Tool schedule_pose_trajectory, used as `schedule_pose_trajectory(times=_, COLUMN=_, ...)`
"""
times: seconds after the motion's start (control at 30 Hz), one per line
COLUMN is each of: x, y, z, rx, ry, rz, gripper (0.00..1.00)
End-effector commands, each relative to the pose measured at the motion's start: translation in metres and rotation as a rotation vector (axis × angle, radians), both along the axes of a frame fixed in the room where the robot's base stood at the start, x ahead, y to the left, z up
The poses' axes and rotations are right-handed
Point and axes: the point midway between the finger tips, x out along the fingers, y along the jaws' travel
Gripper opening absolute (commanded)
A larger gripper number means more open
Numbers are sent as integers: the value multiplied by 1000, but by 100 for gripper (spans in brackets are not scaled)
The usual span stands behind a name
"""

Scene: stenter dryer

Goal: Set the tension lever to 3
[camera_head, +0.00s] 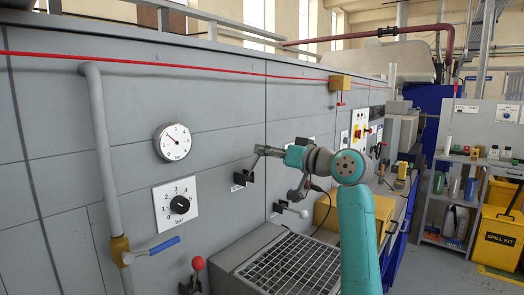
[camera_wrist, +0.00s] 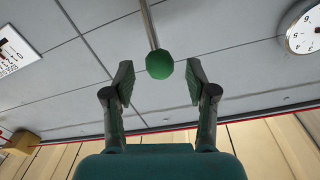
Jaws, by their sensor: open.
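A lever with a green ball knob (camera_wrist: 159,64) on a thin grey rod (camera_wrist: 149,24) shows in the wrist view. The knob sits between the fingertips of my gripper (camera_wrist: 160,77), with a visible gap on each side in the picture. My gripper is open and holds nothing. In the head view my gripper (camera_head: 262,152) is close to the grey machine wall, by a black bracket (camera_head: 241,177). The green knob cannot be made out there. A white scale plate (camera_wrist: 14,52) with dark and red marks is at the wrist view's left edge; its numbers are unreadable.
A round gauge (camera_head: 173,142) and a black bar dial (camera_head: 179,205) are on the wall at left. A pipe (camera_head: 103,150) with a blue-handled valve and a red-knobbed lever (camera_head: 197,264) stand nearer. A grey handle (camera_head: 290,209) and a grated box (camera_head: 285,265) are below my gripper.

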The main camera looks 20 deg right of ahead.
Motion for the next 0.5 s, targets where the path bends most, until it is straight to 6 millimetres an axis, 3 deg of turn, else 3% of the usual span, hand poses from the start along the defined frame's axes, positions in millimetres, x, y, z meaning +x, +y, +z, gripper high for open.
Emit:
schedule_pose_trajectory(times=0.2, x=19, y=12, z=0, rx=0, ry=0, rz=0, gripper=57)
schedule_pose_trajectory(times=0.5, x=23, y=15, z=0, rx=0, ry=-1, rz=-1, gripper=57)
